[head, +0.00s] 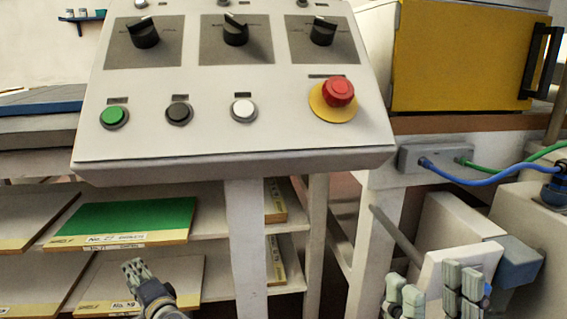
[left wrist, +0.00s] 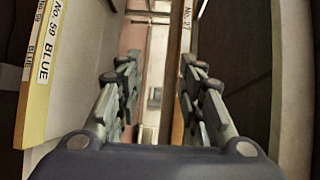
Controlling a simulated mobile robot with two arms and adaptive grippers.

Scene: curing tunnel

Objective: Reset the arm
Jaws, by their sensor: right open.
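My left gripper (head: 137,272) is low in the head view, in front of the shelf rack and below the left part of the control panel. In the left wrist view, its two fingers (left wrist: 160,72) stand apart with a clear gap, and nothing is between them. My right gripper (head: 432,287) is at the bottom right of the head view. Its fingers are spread and I see nothing held between them. Most of both arms lies outside the head view.
A sloped control panel (head: 215,148) with knobs, buttons and a red emergency stop (head: 339,92) stands ahead. Shelves with a green board (head: 125,218) are below left. A yellow cabinet (head: 455,55) and blue cable (head: 465,178) are right. A board labelled BLUE (left wrist: 42,75) flanks the left wrist.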

